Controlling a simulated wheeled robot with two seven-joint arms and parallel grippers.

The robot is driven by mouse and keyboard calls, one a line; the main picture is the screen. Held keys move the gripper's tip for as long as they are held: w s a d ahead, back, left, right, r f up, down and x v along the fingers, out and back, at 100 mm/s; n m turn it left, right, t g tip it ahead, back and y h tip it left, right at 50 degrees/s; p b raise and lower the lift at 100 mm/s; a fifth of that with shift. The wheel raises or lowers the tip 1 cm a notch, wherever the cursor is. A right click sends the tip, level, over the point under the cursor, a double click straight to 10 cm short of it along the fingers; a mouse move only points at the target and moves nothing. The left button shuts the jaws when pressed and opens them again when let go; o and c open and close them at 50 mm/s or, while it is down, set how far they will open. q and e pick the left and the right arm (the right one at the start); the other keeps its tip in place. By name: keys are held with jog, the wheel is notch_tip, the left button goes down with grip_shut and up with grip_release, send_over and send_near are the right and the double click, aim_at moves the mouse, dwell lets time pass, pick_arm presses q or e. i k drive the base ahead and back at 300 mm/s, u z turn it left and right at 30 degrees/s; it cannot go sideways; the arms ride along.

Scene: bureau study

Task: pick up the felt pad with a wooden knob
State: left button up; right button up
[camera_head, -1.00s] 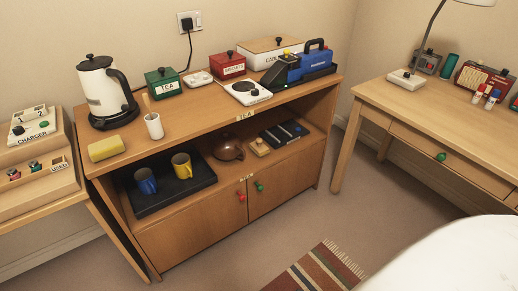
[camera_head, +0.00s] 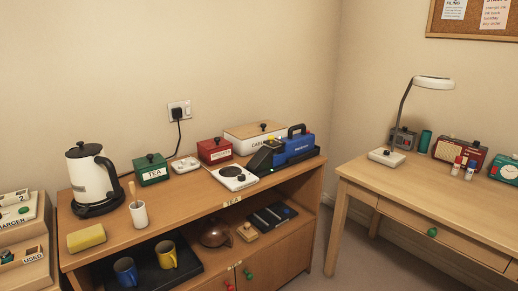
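I cannot clearly single out a felt pad with a wooden knob. A small tan block with a knob on top (camera_head: 247,231) lies on the sideboard's inner shelf, between the brown teapot (camera_head: 216,233) and a dark flat case (camera_head: 273,217). A pale flat box with a dark knob (camera_head: 386,157) sits on the desk at right. Either could be a knobbed pad, but material is too small to tell. Neither of my grippers is in view.
The sideboard top (camera_head: 190,220) holds a kettle (camera_head: 91,180), yellow sponge (camera_head: 86,237), white cup (camera_head: 138,214), green tea box (camera_head: 152,170), red box (camera_head: 215,151) and blue machine (camera_head: 292,149). Mugs stand on a black tray below. The desk front (camera_head: 400,185) is mostly clear.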

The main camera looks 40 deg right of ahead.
aim_at(246, 232)
jog(key=k, duration=0.55)
jog(key=z, duration=0.65)
jog(key=i, duration=1.9)
jog(key=u, duration=0.5)
